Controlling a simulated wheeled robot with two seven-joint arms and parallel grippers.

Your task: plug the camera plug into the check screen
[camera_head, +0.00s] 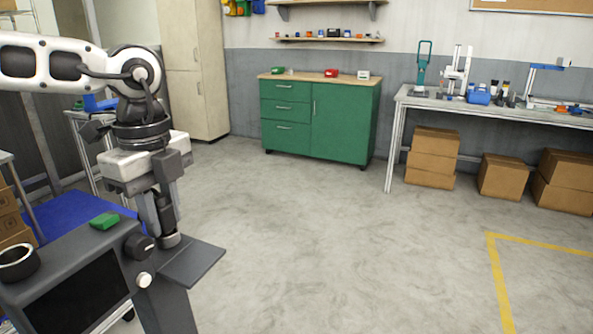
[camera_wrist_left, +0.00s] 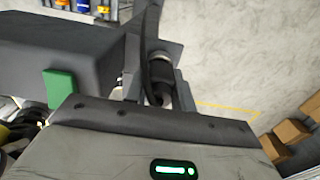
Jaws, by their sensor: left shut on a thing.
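The check screen (camera_head: 75,290) is a dark grey console with a black display, at the lower left of the head view. Its grey housing also shows in the left wrist view (camera_wrist_left: 45,50). My left gripper (camera_head: 160,222) points down beside the console's upper right end, above a small side shelf (camera_head: 193,263). It is shut on the camera plug (camera_head: 169,240), a black cylinder with a metal collar and a black cable, seen between the fingers in the left wrist view (camera_wrist_left: 158,75). Whether the plug touches the console or shelf cannot be told. The socket is not visible. My right gripper is out of view.
A green cabinet (camera_head: 318,120) and workbench (camera_head: 500,105) stand far back. Open floor lies right.

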